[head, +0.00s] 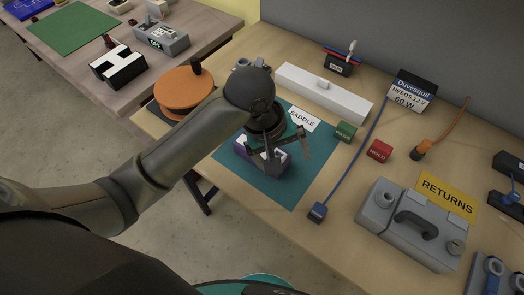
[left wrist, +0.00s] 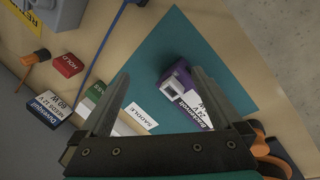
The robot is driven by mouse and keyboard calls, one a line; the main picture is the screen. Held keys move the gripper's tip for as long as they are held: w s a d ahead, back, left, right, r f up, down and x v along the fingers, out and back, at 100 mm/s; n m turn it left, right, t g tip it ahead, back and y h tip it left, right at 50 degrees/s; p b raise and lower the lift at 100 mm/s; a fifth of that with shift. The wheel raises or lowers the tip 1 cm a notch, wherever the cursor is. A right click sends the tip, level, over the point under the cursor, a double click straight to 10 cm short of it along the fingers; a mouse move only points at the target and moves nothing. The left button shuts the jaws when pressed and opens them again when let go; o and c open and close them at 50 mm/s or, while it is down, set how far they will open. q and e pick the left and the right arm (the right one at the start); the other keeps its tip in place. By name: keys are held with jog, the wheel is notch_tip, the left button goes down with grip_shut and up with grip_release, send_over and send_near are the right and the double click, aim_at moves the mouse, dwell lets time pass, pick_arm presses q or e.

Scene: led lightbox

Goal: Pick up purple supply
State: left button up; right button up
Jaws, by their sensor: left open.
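The purple supply (head: 270,165), a small block with a white label face, rests on the teal mat (head: 230,163). In the left wrist view the purple supply (left wrist: 173,82) lies tilted between my finger lines, closer to the right finger, its printed label partly covered by that finger. My left gripper (head: 283,151) is open just above the supply, its fingers spread over it. In the wrist view the open gripper (left wrist: 161,74) shows both fingers apart with nothing clamped. I cannot tell whether a finger touches the supply. My right gripper is not in view.
Green (head: 345,131) and red (head: 380,150) blocks, a dark 60 W supply (head: 411,91) and a blue-ended cable (head: 318,211) are to the right. An orange spool (head: 184,88) stands left, a grey box (head: 405,225) front right.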

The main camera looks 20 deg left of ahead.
pick_arm(q)
jog(key=w+a+r+n+g+y, duration=0.2)
jog(key=w+a+r+n+y, duration=0.1)
jog(key=w+a+r+n, duration=0.4)
jog(key=shift+n, duration=0.7)
jog(key=f+b, duration=0.1)
jog(key=f, duration=0.3)
jog(key=s+f+b, duration=0.1)
jog(key=f, duration=0.4)
jog(key=s+f+b, duration=0.1)
jog(key=f, duration=0.4)
jog(key=shift+d, duration=0.35)
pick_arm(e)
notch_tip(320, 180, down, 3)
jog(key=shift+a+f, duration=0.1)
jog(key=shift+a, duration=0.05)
pick_arm(q)
grip_shut()
